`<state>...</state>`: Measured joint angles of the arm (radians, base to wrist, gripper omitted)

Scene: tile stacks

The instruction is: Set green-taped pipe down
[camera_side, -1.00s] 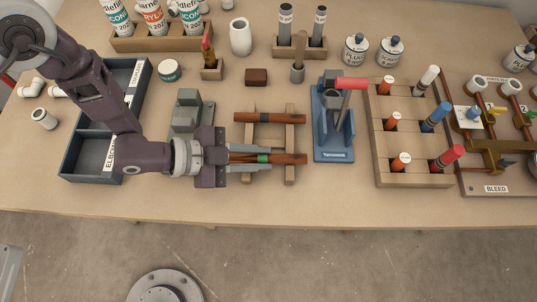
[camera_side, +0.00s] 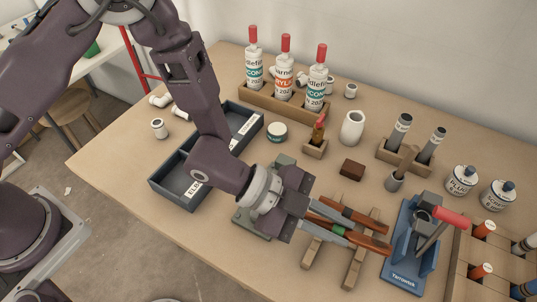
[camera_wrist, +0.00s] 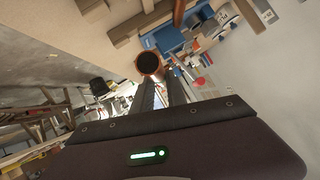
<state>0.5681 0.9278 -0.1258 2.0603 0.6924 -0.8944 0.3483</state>
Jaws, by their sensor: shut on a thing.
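The green-taped pipe (camera_side: 370,243) is copper-coloured with a green band near my fingers. My gripper (camera_side: 338,228) is shut on it, with grey fingers on either side. The pipe lies across the line of the wooden rack (camera_side: 352,268), at or just above its bars; I cannot tell whether it touches. A second copper pipe (camera_side: 358,217) lies on the rack farther back, roughly parallel. In the wrist view the held pipe's dark open end (camera_wrist: 149,64) faces the camera beyond the fingers.
A blue vise (camera_side: 408,250) with a red handle stands right of the rack. A dark divided bin (camera_side: 180,178) is left of my gripper. A brown block (camera_side: 351,169) and a wooden holder with grey tools (camera_side: 405,153) stand behind. Bare table lies in front of the bin.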

